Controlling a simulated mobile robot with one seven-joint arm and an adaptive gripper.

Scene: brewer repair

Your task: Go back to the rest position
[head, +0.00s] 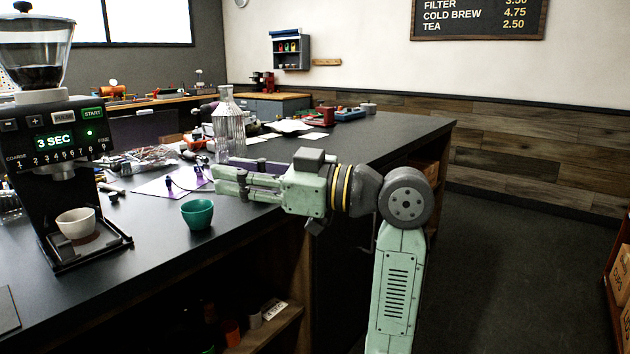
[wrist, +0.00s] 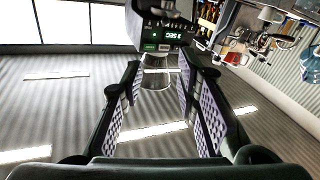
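My gripper (head: 222,180) is held level over the counter (head: 300,155), pointing left toward the grinder, with the arm reaching in from the right. In the wrist view its two fingers (wrist: 160,78) stand apart with nothing held between them. The black grinder (head: 50,150) stands at the left with its display reading 3 SEC. In the wrist view the grinder's display (wrist: 165,36) and clear hopper show upside down beyond the fingers.
A green cup (head: 198,214) stands on the counter in front of my gripper. A white cup (head: 76,222) sits under the grinder. A ribbed glass carafe (head: 229,127) stands behind the gripper. Tools and papers clutter the counter behind; its right end is mostly clear.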

